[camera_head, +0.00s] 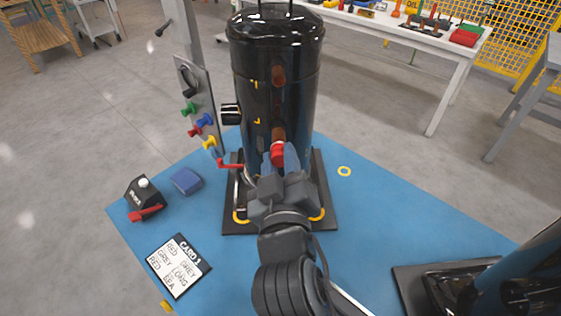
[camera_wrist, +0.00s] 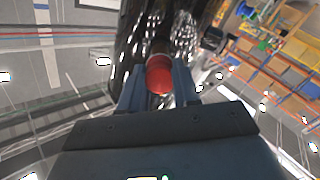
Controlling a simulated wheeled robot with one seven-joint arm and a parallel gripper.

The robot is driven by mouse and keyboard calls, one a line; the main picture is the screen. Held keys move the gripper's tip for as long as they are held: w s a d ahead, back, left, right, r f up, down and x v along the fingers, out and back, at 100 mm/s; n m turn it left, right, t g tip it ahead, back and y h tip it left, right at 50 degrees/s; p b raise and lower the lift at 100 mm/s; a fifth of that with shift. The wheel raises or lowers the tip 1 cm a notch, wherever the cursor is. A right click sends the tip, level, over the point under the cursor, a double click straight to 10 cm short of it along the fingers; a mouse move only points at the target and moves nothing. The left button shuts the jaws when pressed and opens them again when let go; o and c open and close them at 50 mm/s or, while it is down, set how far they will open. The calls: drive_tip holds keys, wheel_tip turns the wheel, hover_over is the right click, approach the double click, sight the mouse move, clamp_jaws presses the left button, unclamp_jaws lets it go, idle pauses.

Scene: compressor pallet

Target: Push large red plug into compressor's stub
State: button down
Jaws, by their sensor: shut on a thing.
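The compressor (camera_head: 262,95) is a tall glossy black cylinder standing on a dark base, with two copper-brown stubs on its front. The upper stub (camera_head: 278,75) is bare. The large red plug (camera_head: 278,154) is at the lower stub (camera_head: 278,134), in line with it. My gripper (camera_head: 283,160) is shut on the plug from the front. In the wrist view the red plug (camera_wrist: 159,76) sits between my two fingers, against the end of the brown stub (camera_wrist: 159,47). How deep the plug sits in the stub cannot be told.
A panel (camera_head: 200,105) with coloured plugs stands left of the compressor. A red-handled valve (camera_head: 231,166) is near the lower stub. A black box (camera_head: 144,195), a blue block (camera_head: 187,181) and a card (camera_head: 178,265) lie on the blue pallet (camera_head: 375,235). Another dark unit (camera_head: 525,275) stands at lower right.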

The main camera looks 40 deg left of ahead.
drive_tip(key=shift+w+a, duration=0.3)
drive_tip(key=shift+w, duration=0.1)
idle(0.5)
drive_tip(key=c, duration=0.7)
unclamp_jaws()
drive_tip(key=shift+c, duration=0.2)
drive_tip(key=shift+s, duration=0.1)
drive_tip(key=s+d+f+m+h, duration=0.2)
drive_tip(key=s+d+f, duration=0.15)
drive_tip(key=d, duration=0.55)
drive_tip(key=s+d+f+m+t+h+b, duration=0.1)
drive_tip(key=s+d+f+m, duration=0.3)
drive_tip(key=d, duration=0.6)
drive_tip(key=s+d+f+m+h, duration=0.1)
drive_tip(key=s+d+f+h, duration=0.1)
drive_tip(key=s+d, duration=0.55)
drive_tip(key=s+d+r+m+h, duration=0.2)
drive_tip(key=s+d+m+h, duration=0.1)
drive_tip(key=s+d, duration=0.4)
drive_tip(key=s+d+r+m+h, duration=0.3)
drive_tip(key=s+d, duration=0.5)
drive_tip(key=d, duration=0.3)
drive_tip(key=shift+s+d+m+h, duration=0.2)
drive_tip(key=shift+d+m+h, duration=0.15)
drive_tip(key=shift+m, duration=0.25)
